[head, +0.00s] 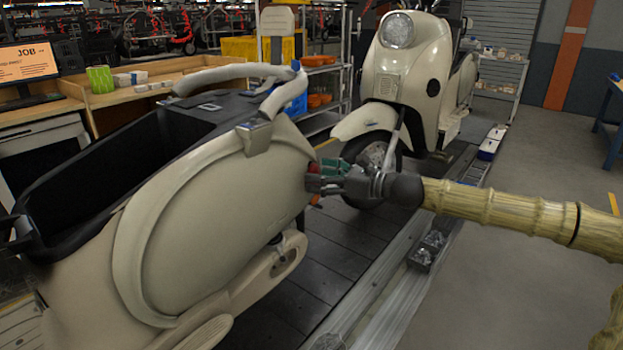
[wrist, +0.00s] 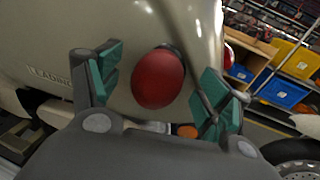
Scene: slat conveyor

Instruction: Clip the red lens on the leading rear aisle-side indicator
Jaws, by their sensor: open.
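The near cream scooter (head: 225,225) stands on the conveyor, with its rear end toward my gripper (head: 328,173). In the wrist view its panel carries lettering that starts "LEADIN" (wrist: 52,76). A round red lens (wrist: 158,79) sits between my green-padded fingers, in front of a dark indicator base (wrist: 175,48) on the body. The fingers are open, one on each side of the lens, with visible gaps. Whether the lens is fully seated on the base cannot be told. In the head view the lens (head: 313,167) is a small red patch, mostly hidden by the gripper.
A second red part (wrist: 228,55) shows at the body's edge, right of the lens. An orange round part (wrist: 188,131) is below. Another cream scooter (head: 405,80) stands behind on the slats. Blue and yellow bins (wrist: 285,93) fill a rack. The aisle floor (head: 520,150) is clear.

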